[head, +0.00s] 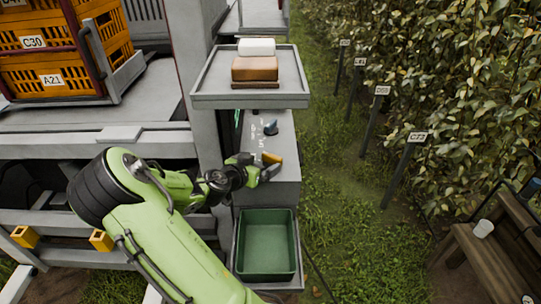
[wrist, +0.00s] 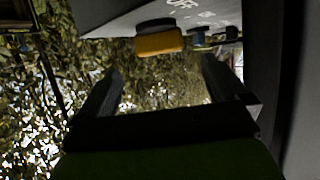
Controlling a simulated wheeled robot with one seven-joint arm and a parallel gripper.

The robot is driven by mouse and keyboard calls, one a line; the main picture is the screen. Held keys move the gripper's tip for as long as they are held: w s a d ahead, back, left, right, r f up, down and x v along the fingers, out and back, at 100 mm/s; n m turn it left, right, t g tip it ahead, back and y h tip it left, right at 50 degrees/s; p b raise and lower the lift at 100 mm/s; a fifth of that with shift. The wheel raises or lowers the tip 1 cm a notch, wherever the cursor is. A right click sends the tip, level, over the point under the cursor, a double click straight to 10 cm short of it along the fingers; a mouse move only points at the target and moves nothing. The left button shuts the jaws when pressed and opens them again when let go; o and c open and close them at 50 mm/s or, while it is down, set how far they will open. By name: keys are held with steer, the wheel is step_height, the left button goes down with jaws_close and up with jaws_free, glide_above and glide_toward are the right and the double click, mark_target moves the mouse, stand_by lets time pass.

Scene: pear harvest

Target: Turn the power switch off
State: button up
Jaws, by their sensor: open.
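The grey control box (head: 262,135) stands under a shelf, with small white lettering and a dark blue-grey knob (head: 271,128) on top. An orange-yellow switch handle (head: 271,158) sits on the box's near part. My gripper (head: 267,168) is right beside this handle, its fingers partly unclear at this size. In the wrist view my gripper (wrist: 160,75) is open, with nothing between its two dark fingers. The orange-yellow handle (wrist: 160,42) shows just beyond the fingertips, apart from them, under a grey face with partly cut-off white letters. I cannot tell the switch's position.
Above the box is a grey tray (head: 207,89) with a brown block (head: 255,68) and a white block (head: 257,47). Below is a green bin (head: 265,249), empty. Orange crates (head: 95,55) stand at upper left. Grass and a leafy row lie right, beside a wooden bench (head: 480,262).

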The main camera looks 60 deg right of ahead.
mark_target(270, 158)
steer(key=x, duration=0.8)
steer(key=shift+d+f+p, duration=0.1)
steer(key=shift+d+p, duration=0.1)
steer(key=shift+p, duration=0.15)
steer(key=c, duration=0.9)
